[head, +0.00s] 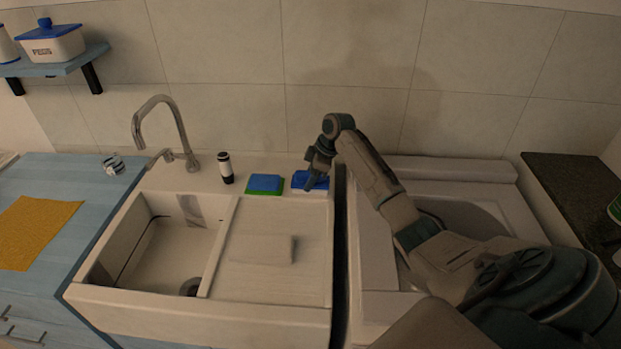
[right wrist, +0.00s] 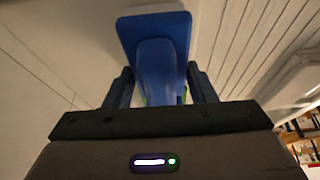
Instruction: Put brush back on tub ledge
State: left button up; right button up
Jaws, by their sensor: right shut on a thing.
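The blue brush (head: 300,180) is at the back ledge (head: 205,180) of the white tub, below my right gripper (head: 316,170). In the right wrist view, the blue brush (right wrist: 155,35) has a flat blue plate and a rounded blue grip. Its grip lies between the two dark fingers of my right gripper (right wrist: 160,88), which is shut on it. A bit of green shows beside the grip. I cannot tell whether the brush touches the ledge. My left gripper is not in view.
A blue and green sponge (head: 265,184) lies just left of the brush. A dark bottle with a white band (head: 225,168) and a faucet (head: 168,130) stand farther left. A dark upright panel (head: 340,260) stands close to the right of the brush.

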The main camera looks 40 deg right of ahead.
jog(key=o, duration=0.9)
jog(key=shift+f, duration=0.15)
jog(key=shift+o, duration=0.2)
jog(key=b+v, duration=0.3)
jog(key=v, duration=0.8)
jog(key=shift+s+d+r+b, duration=0.1)
jog(key=shift+r+b, duration=0.2)
jog(key=shift+r, duration=0.35)
